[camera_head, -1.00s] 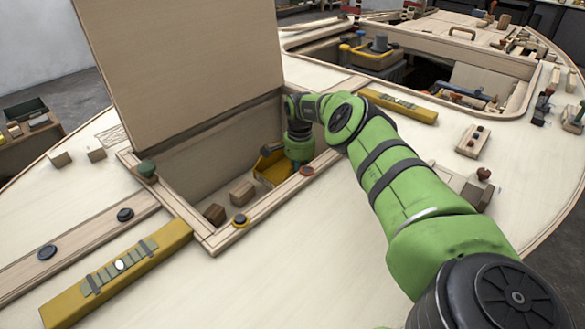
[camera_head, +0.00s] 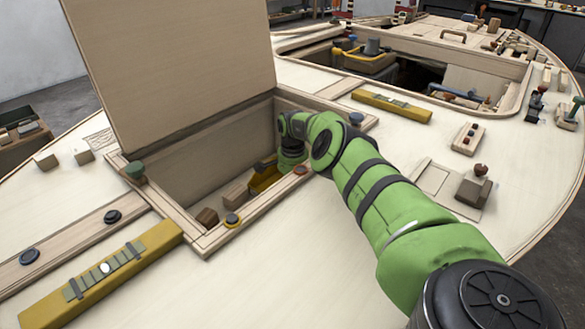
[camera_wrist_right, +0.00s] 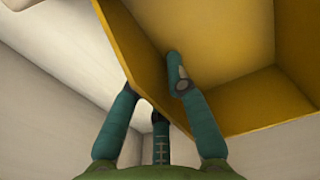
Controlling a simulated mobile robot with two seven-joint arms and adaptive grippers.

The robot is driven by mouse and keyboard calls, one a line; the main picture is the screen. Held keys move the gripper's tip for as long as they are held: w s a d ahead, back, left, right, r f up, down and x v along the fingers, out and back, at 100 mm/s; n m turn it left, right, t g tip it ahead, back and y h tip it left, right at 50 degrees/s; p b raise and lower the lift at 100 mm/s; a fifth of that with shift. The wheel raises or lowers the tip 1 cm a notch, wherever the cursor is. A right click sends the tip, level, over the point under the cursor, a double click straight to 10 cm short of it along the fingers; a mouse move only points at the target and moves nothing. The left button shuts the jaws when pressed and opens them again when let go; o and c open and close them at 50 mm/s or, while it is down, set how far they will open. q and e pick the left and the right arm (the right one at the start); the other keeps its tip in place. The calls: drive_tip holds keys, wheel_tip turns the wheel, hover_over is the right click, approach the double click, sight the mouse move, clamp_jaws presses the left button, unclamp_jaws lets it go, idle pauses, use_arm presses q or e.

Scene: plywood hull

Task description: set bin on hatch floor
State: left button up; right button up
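The yellow bin (camera_head: 264,179) is inside the open hatch (camera_head: 221,237), low and near its right end, partly hidden by the hatch's near rim. My right gripper (camera_wrist_right: 152,88) is shut on one wall of the bin. In the right wrist view the yellow bin (camera_wrist_right: 238,62) fills the upper right, with one teal finger inside the wall and the others outside. The bin looks empty where it shows. The hatch floor is mostly hidden, so I cannot tell whether the bin touches it. My left gripper is out of view.
The raised hatch lid (camera_head: 175,65) stands behind the opening. Two wooden blocks (camera_head: 235,193) lie in the hatch left of the bin. Dark and coloured knobs sit on the rim. Yellow levels (camera_head: 105,270) lie on the deck. A second opening (camera_head: 410,75) is farther back.

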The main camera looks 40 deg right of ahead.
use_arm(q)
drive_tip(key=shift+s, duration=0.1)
use_arm(e)
drive_tip(key=shift+r, duration=0.15)
